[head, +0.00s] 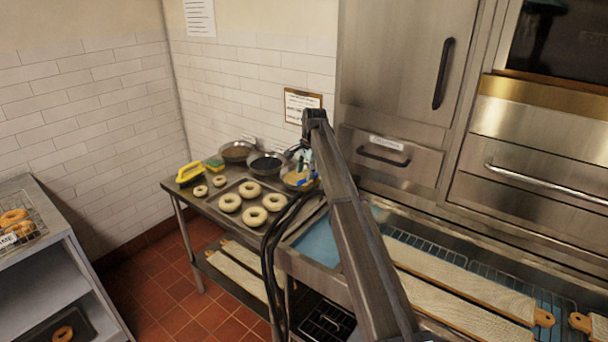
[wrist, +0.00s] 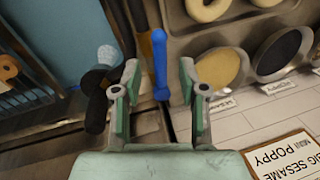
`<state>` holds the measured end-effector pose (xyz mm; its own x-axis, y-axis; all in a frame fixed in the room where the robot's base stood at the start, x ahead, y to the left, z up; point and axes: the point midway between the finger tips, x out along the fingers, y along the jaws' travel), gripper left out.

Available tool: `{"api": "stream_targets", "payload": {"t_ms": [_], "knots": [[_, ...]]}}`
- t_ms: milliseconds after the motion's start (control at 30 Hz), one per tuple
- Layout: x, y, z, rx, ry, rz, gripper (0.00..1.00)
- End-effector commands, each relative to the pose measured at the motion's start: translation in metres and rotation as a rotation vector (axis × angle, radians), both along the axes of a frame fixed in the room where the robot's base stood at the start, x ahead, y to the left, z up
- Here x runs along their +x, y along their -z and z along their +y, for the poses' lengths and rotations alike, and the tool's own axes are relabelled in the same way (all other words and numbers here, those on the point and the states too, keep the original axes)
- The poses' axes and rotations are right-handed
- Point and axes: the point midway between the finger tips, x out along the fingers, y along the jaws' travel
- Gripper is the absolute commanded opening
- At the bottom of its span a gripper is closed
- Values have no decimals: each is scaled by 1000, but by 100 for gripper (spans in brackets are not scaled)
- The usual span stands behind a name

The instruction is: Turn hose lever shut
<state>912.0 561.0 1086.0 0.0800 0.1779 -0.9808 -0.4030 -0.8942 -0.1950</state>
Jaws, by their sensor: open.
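In the wrist view, a blue lever (wrist: 159,62) lies lengthwise between the two spread fingers of my gripper (wrist: 159,82). The gripper is open, with one finger on each side of the lever and a visible gap to both. I cannot tell how deep between the fingers the lever sits. A dark hose or pipe (wrist: 119,22) runs beside the lever on the left. In the head view, small blue parts (head: 303,164) show near the end of my arm, where the arm hides much of the gripper and lever.
A tray (head: 237,204) of raw bagels and dark pans (head: 267,165) stand on the steel counter. A water basin (head: 322,246) lies right of them. In the wrist view, a sesame pan (wrist: 222,68) and a poppy pan (wrist: 284,52) are close on the right, above a sign (wrist: 288,160).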

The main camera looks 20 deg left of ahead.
Motion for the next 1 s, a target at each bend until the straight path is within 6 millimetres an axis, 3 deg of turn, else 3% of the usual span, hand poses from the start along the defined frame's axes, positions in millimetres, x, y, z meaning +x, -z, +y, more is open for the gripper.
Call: {"api": "stream_targets", "payload": {"t_ms": [233, 600, 633, 733, 1000], "knots": [[2, 25, 5, -1, 0, 1, 42], [2, 30, 6, 0, 0, 0, 42], [2, 30, 6, 0, 0, 0, 35], [2, 30, 6, 0, 0, 0, 0], [1, 30, 6, 0, 1, 0, 0]]}}
